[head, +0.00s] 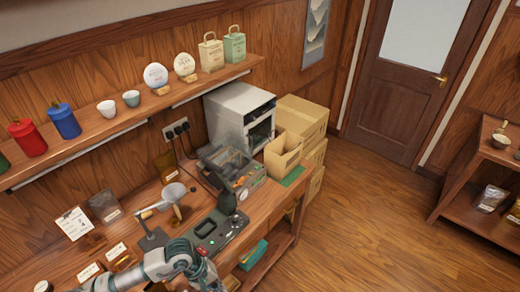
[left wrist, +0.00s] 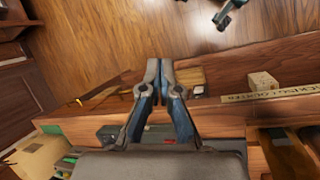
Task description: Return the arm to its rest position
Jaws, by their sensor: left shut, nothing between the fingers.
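My left gripper (left wrist: 160,72) is in the left wrist view with its two fingers together and nothing between them. It is above the edge of the wooden bench (left wrist: 225,60), and the floor shows beyond. In the head view, my left arm comes in at the bottom left and bends down at the bottom edge. Its fingers cannot be made out there. My right gripper does not clearly show.
The bench (head: 262,221) holds a grey-white machine (head: 239,112), a dark divided tray (head: 225,163), an open cardboard box (head: 283,156) and a funnel on a stand (head: 173,193). A wall shelf (head: 150,110) carries cups, canisters and bags. The wooden floor (head: 360,215) is clear.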

